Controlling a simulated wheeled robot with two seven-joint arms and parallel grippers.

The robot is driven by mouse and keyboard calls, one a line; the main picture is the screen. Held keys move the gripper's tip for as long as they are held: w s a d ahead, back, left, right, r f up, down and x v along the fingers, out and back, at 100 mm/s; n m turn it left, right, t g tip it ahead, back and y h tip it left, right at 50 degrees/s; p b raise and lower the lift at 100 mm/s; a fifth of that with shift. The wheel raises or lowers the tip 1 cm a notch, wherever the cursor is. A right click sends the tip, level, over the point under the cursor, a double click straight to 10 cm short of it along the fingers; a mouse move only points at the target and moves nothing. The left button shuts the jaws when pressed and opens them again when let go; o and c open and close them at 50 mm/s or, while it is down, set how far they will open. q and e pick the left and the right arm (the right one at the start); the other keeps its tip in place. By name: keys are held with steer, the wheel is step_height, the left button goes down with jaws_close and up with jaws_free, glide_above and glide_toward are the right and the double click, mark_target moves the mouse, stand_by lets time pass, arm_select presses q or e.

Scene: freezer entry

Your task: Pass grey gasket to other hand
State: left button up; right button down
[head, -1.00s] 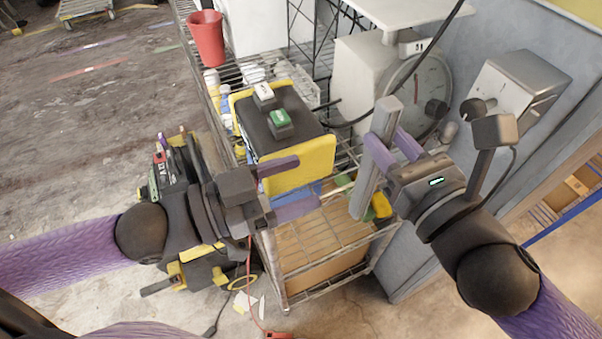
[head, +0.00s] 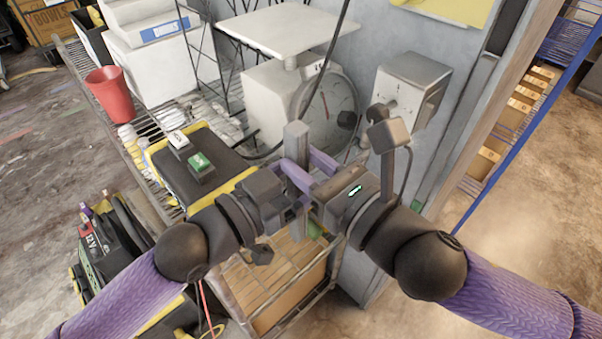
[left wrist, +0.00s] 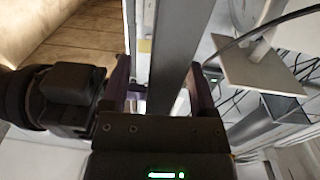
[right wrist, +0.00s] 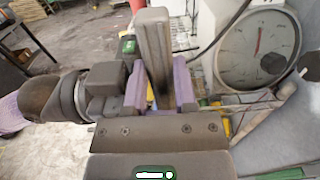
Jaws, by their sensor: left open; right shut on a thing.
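The grey gasket is a long, straight grey bar (head: 297,135), held upright in the head view. My right gripper (head: 313,172) is shut on it. In the right wrist view the gasket (right wrist: 154,45) rises between the purple fingers (right wrist: 160,88). My left gripper (head: 292,190) is open and close against the right one, around the gasket. In the left wrist view the gasket (left wrist: 182,45) passes between the spread fingers (left wrist: 163,85), nearer the right finger. Whether it touches that finger I cannot tell. The gasket's middle is partly hidden by the grippers.
A wire rack (head: 130,160) stands behind with a red cup (head: 105,93) and a black-and-yellow box (head: 195,165). A white scale (head: 285,100) and a grey wall box (head: 410,90) stand close beyond the grippers. Open floor lies at right.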

arm_select(q)
steer(key=shift+c, duration=0.3)
jaws_close()
arm_select(e)
steer(key=shift+c, duration=1.6)
jaws_free()
